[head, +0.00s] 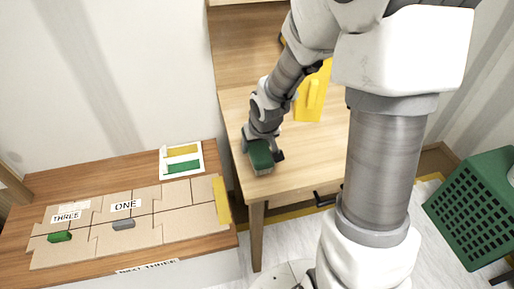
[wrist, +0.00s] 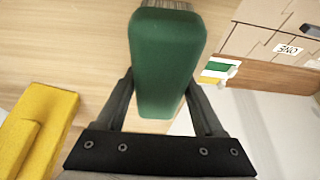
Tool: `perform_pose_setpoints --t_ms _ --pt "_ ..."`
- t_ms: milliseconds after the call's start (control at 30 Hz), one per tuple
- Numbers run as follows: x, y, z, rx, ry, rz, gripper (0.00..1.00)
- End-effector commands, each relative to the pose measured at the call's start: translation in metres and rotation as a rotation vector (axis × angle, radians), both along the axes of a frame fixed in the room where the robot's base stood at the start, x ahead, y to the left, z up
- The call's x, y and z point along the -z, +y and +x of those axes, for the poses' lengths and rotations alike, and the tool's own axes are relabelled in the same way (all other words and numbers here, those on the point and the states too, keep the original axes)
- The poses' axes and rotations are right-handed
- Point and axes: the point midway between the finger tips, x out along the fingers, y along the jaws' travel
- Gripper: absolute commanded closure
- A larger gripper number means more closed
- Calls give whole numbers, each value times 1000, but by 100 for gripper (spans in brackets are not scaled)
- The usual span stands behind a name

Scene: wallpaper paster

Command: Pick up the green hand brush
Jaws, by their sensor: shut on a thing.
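The green hand brush (head: 260,156) is at the near left corner of the light wooden table in the head view. In the wrist view the brush's green body (wrist: 167,62) lies between the two dark fingers, with pale bristles at the top edge. My gripper (head: 262,147) is shut on the brush from above; it also shows in the wrist view (wrist: 165,105). I cannot tell whether the brush touches the tabletop or is slightly above it.
The wooden table (head: 295,172) bears a yellow object (head: 311,96) behind my gripper. A lower bench (head: 75,186) at left holds cardboard pieces with labels, a small green block (head: 60,237) and a grey block (head: 123,224). A green crate (head: 478,205) stands at right.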

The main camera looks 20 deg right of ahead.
Motion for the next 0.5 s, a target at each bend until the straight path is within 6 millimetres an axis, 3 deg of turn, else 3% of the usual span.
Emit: perform_pose_setpoints --t_ms 33,167,500 --pt "0 0 0 0 0 0 74" --pt "0 0 0 0 -1 0 95" --pt "-6 0 0 0 -2 0 95"
